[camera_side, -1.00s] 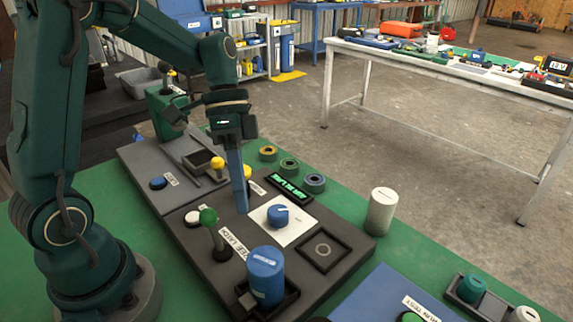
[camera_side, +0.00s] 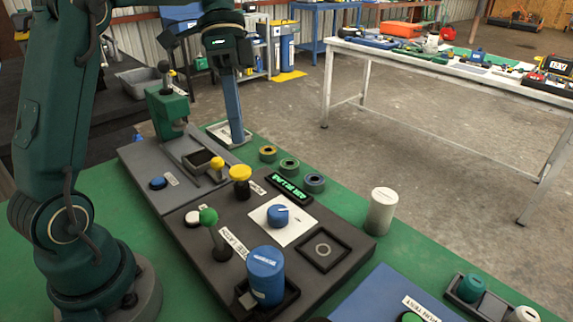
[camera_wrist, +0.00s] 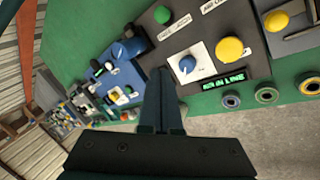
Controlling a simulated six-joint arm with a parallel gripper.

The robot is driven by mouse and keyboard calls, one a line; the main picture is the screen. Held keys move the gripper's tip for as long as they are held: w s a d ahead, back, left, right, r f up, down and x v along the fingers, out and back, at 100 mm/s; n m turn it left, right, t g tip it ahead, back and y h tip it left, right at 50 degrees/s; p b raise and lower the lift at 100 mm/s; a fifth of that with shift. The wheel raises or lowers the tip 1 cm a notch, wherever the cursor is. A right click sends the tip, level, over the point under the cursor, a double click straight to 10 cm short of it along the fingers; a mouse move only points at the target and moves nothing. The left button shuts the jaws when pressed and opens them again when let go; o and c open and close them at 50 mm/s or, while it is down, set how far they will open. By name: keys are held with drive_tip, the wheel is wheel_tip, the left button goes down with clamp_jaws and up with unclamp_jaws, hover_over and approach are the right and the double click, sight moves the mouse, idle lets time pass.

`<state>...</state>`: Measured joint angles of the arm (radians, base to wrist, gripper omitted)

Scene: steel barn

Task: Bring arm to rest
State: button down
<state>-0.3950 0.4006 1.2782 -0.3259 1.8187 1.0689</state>
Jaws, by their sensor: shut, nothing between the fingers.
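My gripper (camera_side: 237,139) hangs pointing down past the far edge of the dark control panel, higher than the panel. Its long blue-grey fingers are together, with nothing between them. In the side view its tips overlap a pale tray (camera_side: 218,133) behind the grey panel; I cannot tell whether they touch it. In the wrist view the closed fingers (camera_wrist: 165,92) point towards the control panel, with the blue knob (camera_wrist: 187,64) beyond the tips. The dark panel carries a blue knob on a white plate (camera_side: 298,230), a yellow button (camera_side: 240,172), a green-topped lever (camera_side: 209,217) and a lit green display (camera_side: 290,187).
A blue cylinder (camera_side: 266,275) stands in a holder at the panel's front. A white-grey cylinder (camera_side: 382,210) stands on the green bench to the right. Three rings (camera_side: 289,166) lie behind the panel. A green lever stand (camera_side: 167,110) rises left of my gripper.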

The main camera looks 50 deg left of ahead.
drive_tip(key=s+d+r+t+y, duration=0.25)
drive_tip(key=s+d, duration=0.25)
drive_tip(key=s, duration=0.3)
wheel_tip(320, 180, down, 7)
drive_tip(key=s+a+n+t+y, duration=0.1)
drive_tip(key=n+t+y, duration=0.1)
drive_tip(key=n+t, duration=0.3)
drive_tip(key=n, duration=0.3)
drive_tip(key=shift+s+a, duration=0.35)
